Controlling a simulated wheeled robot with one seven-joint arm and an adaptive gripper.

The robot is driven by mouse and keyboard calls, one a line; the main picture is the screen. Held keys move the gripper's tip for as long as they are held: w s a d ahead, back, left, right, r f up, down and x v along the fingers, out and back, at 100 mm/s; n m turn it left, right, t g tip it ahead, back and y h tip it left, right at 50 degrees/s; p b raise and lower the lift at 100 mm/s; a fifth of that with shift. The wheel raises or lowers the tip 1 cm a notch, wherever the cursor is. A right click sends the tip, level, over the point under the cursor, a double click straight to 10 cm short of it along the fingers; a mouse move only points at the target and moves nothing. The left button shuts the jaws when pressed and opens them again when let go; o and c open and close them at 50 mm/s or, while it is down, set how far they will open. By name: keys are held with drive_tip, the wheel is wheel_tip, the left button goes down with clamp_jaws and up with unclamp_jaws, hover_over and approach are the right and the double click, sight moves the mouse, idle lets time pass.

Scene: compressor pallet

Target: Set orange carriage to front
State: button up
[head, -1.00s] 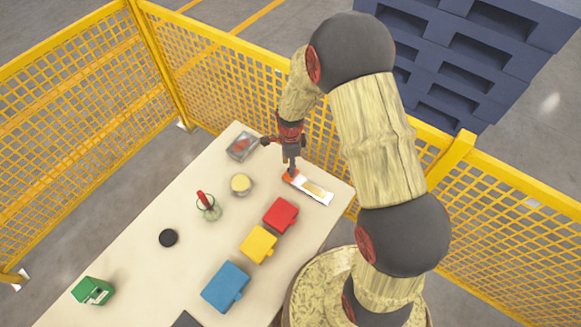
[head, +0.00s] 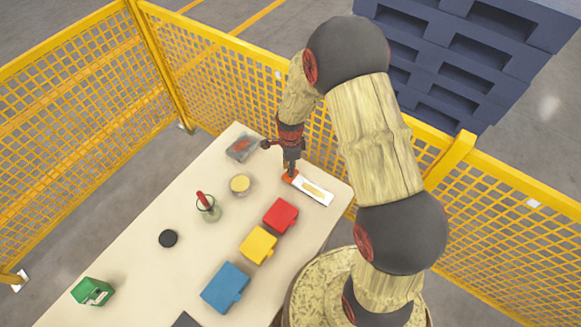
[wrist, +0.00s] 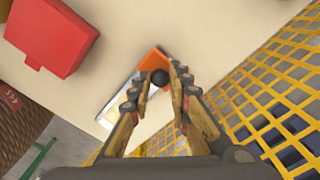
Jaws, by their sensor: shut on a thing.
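The orange carriage (head: 290,178) sits at the far-left end of a pale slide rail (head: 325,197) with a tan strip along its middle. In the wrist view the orange carriage (wrist: 153,60) shows just beyond my fingertips, with a dark round knob (wrist: 160,77) between them. My gripper (head: 290,170) reaches down to the carriage and is shut on it at the knob; it also fills the lower middle of the wrist view (wrist: 160,82). My fingers hide much of the rail in the wrist view.
Red (head: 281,215), yellow (head: 258,245) and blue (head: 225,287) boxes stand along the table's near side. A clear tray (head: 242,147), a round tan-topped container (head: 240,184) and a glass jar (head: 208,207) stand left of the gripper. Yellow mesh fencing (head: 230,85) runs behind the table.

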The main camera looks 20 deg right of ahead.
clamp_jaws()
drive_tip(key=s+d, duration=0.2)
drive_tip(key=s, duration=0.1)
drive_tip(key=s+d+p, duration=0.1)
drive_tip(key=s+d, duration=0.2)
drive_tip(key=s, duration=0.1)
drive_tip(key=s+d, duration=0.2)
drive_tip(key=s, duration=0.1)
drive_tip(key=shift+s+d, duration=0.35)
drive_tip(key=shift+d, duration=0.05)
drive_tip(key=shift+o, duration=1.9)
unclamp_jaws()
drive_tip(key=shift+o, duration=1.2)
drive_tip(key=shift+s+d, duration=0.1)
drive_tip(key=shift+d, duration=0.05)
drive_tip(key=shift+o, duration=1.1)
